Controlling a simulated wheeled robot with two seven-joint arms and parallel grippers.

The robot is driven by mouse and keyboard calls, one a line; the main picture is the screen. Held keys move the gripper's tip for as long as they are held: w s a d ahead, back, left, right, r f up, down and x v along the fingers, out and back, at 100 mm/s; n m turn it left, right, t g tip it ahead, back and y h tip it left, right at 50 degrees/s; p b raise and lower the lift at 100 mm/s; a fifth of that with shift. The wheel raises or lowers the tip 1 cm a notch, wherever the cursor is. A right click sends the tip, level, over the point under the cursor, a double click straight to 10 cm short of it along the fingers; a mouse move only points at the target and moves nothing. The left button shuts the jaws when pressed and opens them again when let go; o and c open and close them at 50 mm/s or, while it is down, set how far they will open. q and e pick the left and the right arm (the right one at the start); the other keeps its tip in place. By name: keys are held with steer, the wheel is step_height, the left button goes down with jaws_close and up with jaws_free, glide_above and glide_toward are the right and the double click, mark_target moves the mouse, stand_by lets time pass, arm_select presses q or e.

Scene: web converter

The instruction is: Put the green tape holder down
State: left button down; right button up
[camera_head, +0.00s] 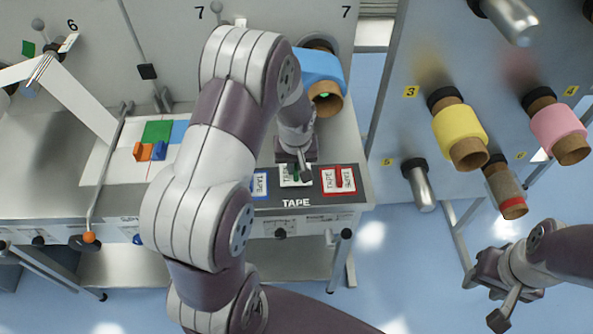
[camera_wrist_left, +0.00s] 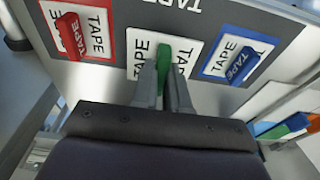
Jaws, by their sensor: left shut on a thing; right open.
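My left gripper (camera_head: 304,172) is shut on the green tape holder (camera_wrist_left: 163,60), which sits between its two fingers in the left wrist view. The holder is over the middle white TAPE card (camera_wrist_left: 134,66) on the dark tape board (camera_head: 270,201). I cannot tell whether it touches the card. In the head view my arm and fingers hide most of the holder. My right gripper (camera_head: 504,292) is open and empty at the lower right, away from the board.
A red tape holder (camera_head: 339,177) and a blue tape holder (camera_wrist_left: 241,66) lie on cards either side. A blue roll (camera_head: 318,66) is behind my left arm. Yellow (camera_head: 457,128) and pink (camera_head: 556,126) rolls stick out from the right panel. Orange and blue blocks (camera_head: 150,151) stand at left.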

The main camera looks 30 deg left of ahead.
mark_target(294, 173)
arm_select(q)
steer(key=f, duration=0.3)
steer(key=shift+s+a, duration=0.1)
steer(key=shift+s, duration=0.1)
steer(key=shift+w+f, duration=0.15)
steer(key=shift+f, duration=0.35)
steer(key=c, duration=1.1)
jaws_free()
steer(key=r, duration=0.4)
steer(key=s+d+r, duration=0.1)
steer(key=r, duration=0.3)
steer(key=s+r, duration=0.1)
steer(key=r, duration=0.3)
steer(key=shift+d+r, duration=0.1)
steer(key=shift+d, duration=0.05)
steer(key=s+d+m, duration=0.2)
steer(key=s, duration=0.1)
steer(key=s+d+m, duration=0.2)
steer(key=s, duration=0.2)
steer(key=s+d+m+h, duration=0.1)
steer(key=s+d+m, duration=0.1)
steer(key=s, duration=0.2)
steer(key=shift+s+d+r, duration=0.25)
steer(key=shift+d+r, duration=0.15)
